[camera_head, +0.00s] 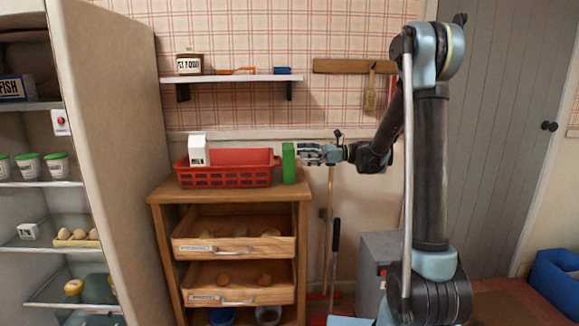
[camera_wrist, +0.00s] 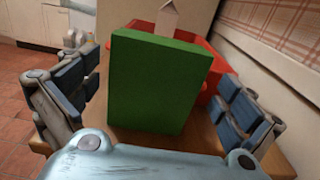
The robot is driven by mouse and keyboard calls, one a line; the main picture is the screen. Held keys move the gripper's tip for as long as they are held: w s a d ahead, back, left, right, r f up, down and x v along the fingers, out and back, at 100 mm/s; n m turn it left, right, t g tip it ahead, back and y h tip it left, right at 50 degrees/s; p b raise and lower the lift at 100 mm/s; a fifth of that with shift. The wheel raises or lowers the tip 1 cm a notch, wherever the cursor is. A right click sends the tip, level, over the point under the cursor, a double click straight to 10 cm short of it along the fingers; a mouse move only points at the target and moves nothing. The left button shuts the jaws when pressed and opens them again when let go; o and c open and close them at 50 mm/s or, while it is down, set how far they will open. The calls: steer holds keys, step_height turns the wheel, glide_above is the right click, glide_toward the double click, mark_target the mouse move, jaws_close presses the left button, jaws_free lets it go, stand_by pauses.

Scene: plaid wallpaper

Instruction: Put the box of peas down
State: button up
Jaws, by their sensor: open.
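The green box (camera_head: 289,163), which I take to be the box of peas, stands upright on the wooden cabinet top (camera_head: 241,195) near its right end. It stands beside the right end of the red basket (camera_head: 224,181). My gripper (camera_head: 305,153) is just right of the box in the head view. In the wrist view the green box (camera_wrist: 157,82) stands between the two spread fingers, with a visible gap on each side. The gripper is open.
A white milk carton (camera_head: 197,151) rises from the basket. Below, two drawers (camera_head: 235,232) stand open with round items inside. A wall shelf (camera_head: 232,79) holds a jar (camera_head: 189,62) and small things. An open fridge (camera_head: 50,215) stands left. A grey bin (camera_head: 378,265) and broom are right of the cabinet.

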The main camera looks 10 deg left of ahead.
mark_target(288, 155)
steer(key=x, duration=0.4)
steer(key=shift+s+a+f, duration=0.1)
steer(key=shift+a+f, duration=0.1)
steer(key=shift+a, duration=0.1)
steer(key=c, duration=1.1)
steer(key=shift+o, duration=0.2)
